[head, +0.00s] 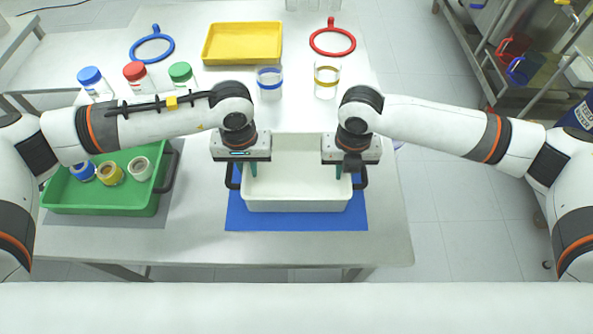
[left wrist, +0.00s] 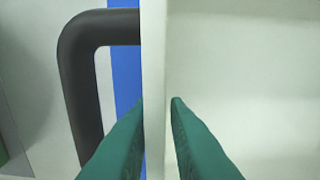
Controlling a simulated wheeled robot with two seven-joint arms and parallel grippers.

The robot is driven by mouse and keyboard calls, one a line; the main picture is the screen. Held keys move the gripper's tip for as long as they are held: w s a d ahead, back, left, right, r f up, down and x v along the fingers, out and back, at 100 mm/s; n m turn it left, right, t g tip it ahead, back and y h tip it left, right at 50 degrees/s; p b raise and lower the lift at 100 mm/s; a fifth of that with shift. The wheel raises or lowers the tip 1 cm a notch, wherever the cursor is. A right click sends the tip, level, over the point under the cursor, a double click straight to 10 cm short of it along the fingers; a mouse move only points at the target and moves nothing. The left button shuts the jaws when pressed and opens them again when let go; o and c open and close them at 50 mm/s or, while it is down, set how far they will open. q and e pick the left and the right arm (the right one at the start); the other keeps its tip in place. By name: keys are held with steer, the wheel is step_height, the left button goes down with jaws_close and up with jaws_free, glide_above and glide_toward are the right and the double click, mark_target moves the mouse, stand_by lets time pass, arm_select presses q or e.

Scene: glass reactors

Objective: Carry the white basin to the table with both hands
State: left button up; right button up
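The white basin (head: 297,204) stands level over the blue mat (head: 297,222) on the table. It has a dark handle on each side. My left gripper (head: 246,168) points down at its left wall, and my right gripper (head: 345,170) at its right wall. In the left wrist view, the green fingers of my left gripper (left wrist: 158,102) straddle the basin's rim (left wrist: 154,60), beside the dark handle (left wrist: 75,75). The inner finger shows a narrow gap to the rim. Whether the fingers press on the wall is unclear. The outer fingers are mostly hidden in the head view.
A green tray (head: 115,203) with several jars sits left of the basin. Capped bottles, two beakers, a yellow tray (head: 243,43), a blue ring (head: 152,45) and a red ring (head: 332,40) lie further back. A metal rack stands far right. Floor right of the table is clear.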

arm_select(q)
steer(key=shift+f, duration=0.2)
arm_select(e)
steer(key=shift+f, duration=0.2)
arm_select(q)
jaws_close()
arm_select(e)
jaws_close()
arm_select(q)
steer(key=shift+r, duration=0.15)
arm_select(e)
steer(key=shift+r, duration=0.15)
